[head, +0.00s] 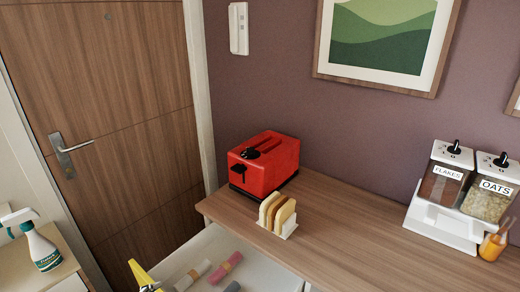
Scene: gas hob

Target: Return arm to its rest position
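The wooden counter (335,232) carries a red toaster (265,162) with a black lever. A rack with bread slices (277,215) stands in front of the toaster, near the counter's front edge.
Dispensers for flakes (446,178) and oats (492,188) stand right. A spray bottle (42,248) stands left, near the wooden door (110,110).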

